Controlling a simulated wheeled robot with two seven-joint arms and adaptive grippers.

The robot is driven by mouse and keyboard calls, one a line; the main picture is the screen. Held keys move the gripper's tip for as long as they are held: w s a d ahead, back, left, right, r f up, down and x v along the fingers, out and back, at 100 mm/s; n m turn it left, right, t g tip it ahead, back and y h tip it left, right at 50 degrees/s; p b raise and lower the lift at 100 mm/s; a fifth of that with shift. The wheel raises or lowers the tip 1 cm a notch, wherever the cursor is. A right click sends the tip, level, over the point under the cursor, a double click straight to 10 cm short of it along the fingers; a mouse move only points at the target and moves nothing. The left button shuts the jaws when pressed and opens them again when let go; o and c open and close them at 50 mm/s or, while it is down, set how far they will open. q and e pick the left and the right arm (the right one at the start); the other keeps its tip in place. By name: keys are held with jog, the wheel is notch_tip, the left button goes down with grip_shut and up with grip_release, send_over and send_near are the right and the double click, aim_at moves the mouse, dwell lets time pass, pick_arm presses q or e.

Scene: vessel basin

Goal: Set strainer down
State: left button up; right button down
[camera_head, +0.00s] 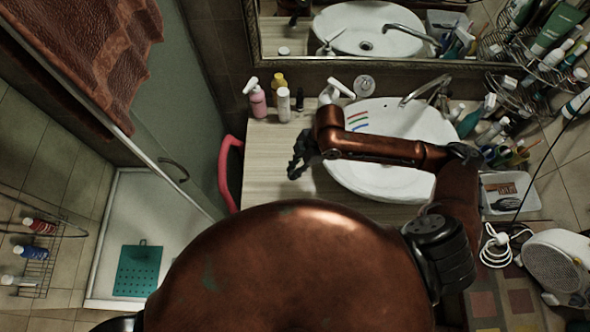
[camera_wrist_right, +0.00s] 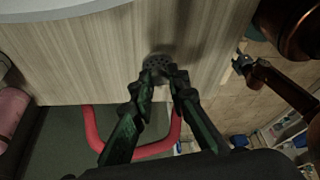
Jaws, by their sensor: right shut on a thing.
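The strainer (camera_wrist_right: 157,61) is a small round dark disc with holes, at the fingertips of my right gripper (camera_wrist_right: 162,75) in the right wrist view. The fingers are shut on it, over the wood-grain counter (camera_wrist_right: 95,55) near its edge. I cannot tell whether the strainer touches the counter. In the head view my right gripper (camera_head: 299,164) is over the counter, left of the white basin (camera_head: 395,120); the strainer cannot be made out there. My left gripper (camera_wrist_right: 243,66) shows small at the right of the wrist view, its opening unclear.
A pink bottle (camera_head: 257,101), a white bottle (camera_head: 283,104) and a yellow bottle (camera_head: 278,82) stand at the counter's back. A red curved rail (camera_head: 226,170) is at its left edge. A white tray (camera_head: 527,203) lies right of the basin. The counter's front left is clear.

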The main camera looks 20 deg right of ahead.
jog(key=w+f, duration=0.1)
jog(key=f, duration=0.1)
jog(key=w+d+f, duration=0.1)
jog(key=w+f, duration=0.1)
jog(key=shift+f, duration=1.45)
jog(key=c, duration=1.9)
grip_release()
jog(key=shift+f, duration=0.1)
jog(key=v, duration=1.2)
